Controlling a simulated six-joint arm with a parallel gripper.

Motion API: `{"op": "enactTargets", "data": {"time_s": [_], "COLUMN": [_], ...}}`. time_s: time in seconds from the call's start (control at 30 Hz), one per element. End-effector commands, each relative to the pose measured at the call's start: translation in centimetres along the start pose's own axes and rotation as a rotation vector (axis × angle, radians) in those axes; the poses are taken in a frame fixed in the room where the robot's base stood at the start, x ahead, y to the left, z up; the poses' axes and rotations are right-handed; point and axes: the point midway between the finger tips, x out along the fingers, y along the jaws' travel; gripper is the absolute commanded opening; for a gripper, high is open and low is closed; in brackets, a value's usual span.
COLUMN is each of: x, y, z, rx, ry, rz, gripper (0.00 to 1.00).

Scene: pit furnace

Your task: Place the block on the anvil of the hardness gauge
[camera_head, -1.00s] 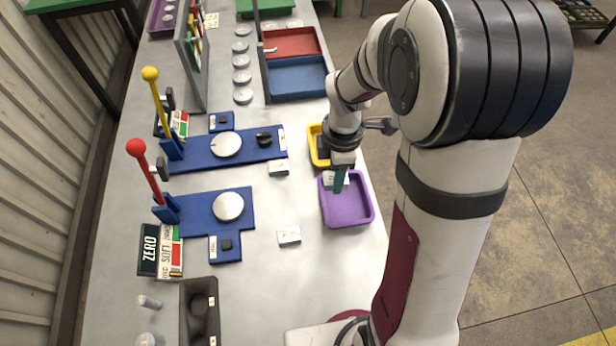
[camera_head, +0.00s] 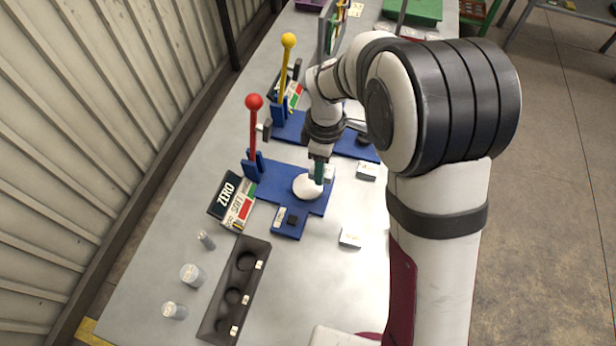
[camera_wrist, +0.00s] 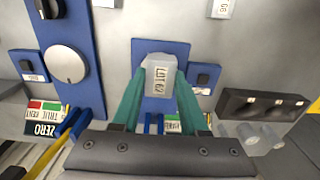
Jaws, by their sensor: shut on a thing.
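My gripper (camera_head: 318,178) has its green fingers shut on a pale grey block, at or just above the round silver anvil (camera_head: 303,188) of the red-levered hardness gauge. The block (camera_wrist: 158,77) shows in the wrist view between the fingertips, with a "LOT" label facing the camera. The gauge's blue base (camera_head: 275,187) has an upright lever with a red ball (camera_head: 254,102). In the wrist view the base (camera_wrist: 160,46) shows behind the block, and the block hides the anvil. I cannot tell whether block and anvil touch.
A yellow-levered gauge (camera_head: 288,40) stands behind. A ZERO card (camera_head: 224,196) lies left of the near gauge. A dark rack (camera_head: 232,297) and several grey cylinders (camera_head: 192,275) are in front. Small pale blocks (camera_head: 350,238) lie to the right.

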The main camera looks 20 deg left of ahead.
Motion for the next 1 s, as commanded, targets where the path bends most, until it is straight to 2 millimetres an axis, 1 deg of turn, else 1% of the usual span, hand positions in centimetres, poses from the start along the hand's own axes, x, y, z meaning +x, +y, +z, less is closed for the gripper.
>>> {"op": "enactTargets", "data": {"time_s": [0.03, 0.13, 0.2, 0.3, 0.4, 0.77, 0.8, 0.93, 1.0], "x": [0.8, 1.6, 2.3, 4.4, 5.8, 6.2, 6.2, 6.2, 6.2], "y": [-0.1, -0.1, -0.1, -0.1, -0.1, 0.0, 0.0, 0.0, 0.0], "z": [-1.2, -2.7, -3.2, -3.2, -3.2, -3.2, -3.2, -3.1, -3.1], "rx": [-0.004, -0.001, 0.0, 0.002, 0.002, 0.001, 0.001, 0.001, 0.001], "ry": [-0.001, 0.0, -0.001, -0.002, -0.001, 0.0, 0.0, 0.0, 0.0], "rz": [-0.002, 0.0, 0.0, -0.002, -0.001, 0.001, 0.001, 0.001, 0.001], "gripper": [0.0, 0.0, 0.0, 0.0, 0.0, 0.0, 0.49, 0.72, 0.73]}}
